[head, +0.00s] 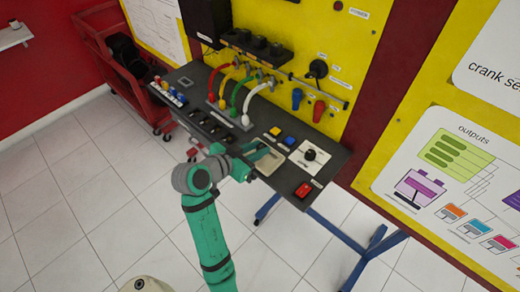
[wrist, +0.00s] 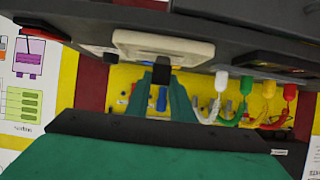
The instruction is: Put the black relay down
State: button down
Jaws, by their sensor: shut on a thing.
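The black relay (wrist: 161,75) is a small dark block between the green fingertips in the wrist view. My gripper (wrist: 162,82) is shut on it. In the head view my gripper (head: 246,172) is low at the front edge of the dark bench, beside the pale shallow tray (head: 270,163). The relay cannot be made out there. In the wrist view the tray (wrist: 163,47) shows edge-on, just beyond the fingertips. I cannot tell whether the relay touches anything besides the fingers.
The dark bench (head: 333,160) carries a red block (head: 303,190), a yellow block (head: 275,131), a blue block (head: 289,141) and a white plate with a black knob (head: 310,155). A red cart (head: 105,50) stands at left.

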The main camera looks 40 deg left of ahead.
jog(key=shift+w+d+f, duration=0.1)
jog(key=shift+d+f, duration=0.2)
jog(key=shift+f, duration=0.2)
jog(key=shift+s+a+f, duration=0.1)
jog(key=shift+s+a, duration=0.15)
jog(key=c, duration=1.5)
grip_release()
jog(key=shift+c, duration=0.2)
jog(key=shift+s+r, duration=0.25)
jog(key=shift+r, duration=0.05)
jog(key=d+v, duration=0.1)
jog(key=v, duration=1)
jog(key=shift+s+a, duration=0.15)
jog(key=shift+a, duration=0.3)
